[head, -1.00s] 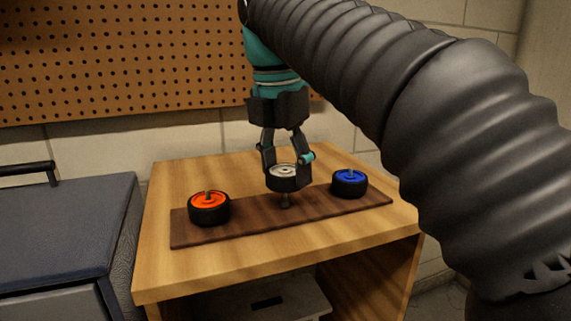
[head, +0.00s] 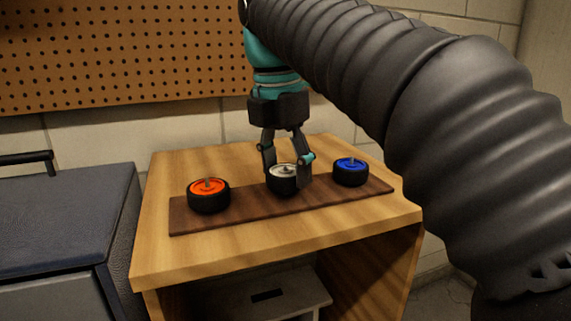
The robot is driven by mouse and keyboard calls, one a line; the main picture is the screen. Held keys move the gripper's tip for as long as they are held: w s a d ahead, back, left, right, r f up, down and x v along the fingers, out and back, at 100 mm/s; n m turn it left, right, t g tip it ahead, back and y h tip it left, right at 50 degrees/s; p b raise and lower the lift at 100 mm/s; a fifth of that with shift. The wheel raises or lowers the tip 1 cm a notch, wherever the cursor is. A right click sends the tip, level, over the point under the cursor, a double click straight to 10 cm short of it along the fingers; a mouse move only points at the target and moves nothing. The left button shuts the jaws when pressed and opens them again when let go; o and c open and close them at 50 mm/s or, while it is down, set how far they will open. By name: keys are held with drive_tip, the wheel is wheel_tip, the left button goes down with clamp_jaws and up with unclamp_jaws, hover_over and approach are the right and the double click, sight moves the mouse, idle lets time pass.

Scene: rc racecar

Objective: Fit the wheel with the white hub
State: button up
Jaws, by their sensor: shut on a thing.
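The wheel with the white hub (head: 282,186) is at the middle of the dark wooden board (head: 235,216), between two other wheels. A grey peg tip shows through its hub, so the wheel is around the middle peg. It looks level and low, at or close to the board; its underside contact is hard to tell. My gripper (head: 287,168) points down and is shut on this wheel, with fingers on either side of the black tyre. The wheel hides the lower part of the peg.
A wheel with an orange hub (head: 209,198) sits on a peg at the board's left. A wheel with a blue hub (head: 350,173) sits on a peg at the right, close to my gripper. The wooden table (head: 230,254) is clear around the board. A dark cabinet (head: 65,220) stands left.

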sight(288, 169)
drive_tip(key=shift+f, duration=0.35)
drive_tip(key=o, duration=1.1)
drive_tip(key=shift+o, duration=0.2)
wheel_tip(288, 169, up, 6)
drive_tip(key=p, duration=0.3)
drive_tip(key=shift+f, duration=0.2)
drive_tip(key=shift+f+b, duration=0.45)
drive_tip(key=shift+b, duration=0.8)
wheel_tip(288, 169, up, 6)
drive_tip(key=p, duration=0.4)
drive_tip(key=shift+s+a+r, duration=0.1)
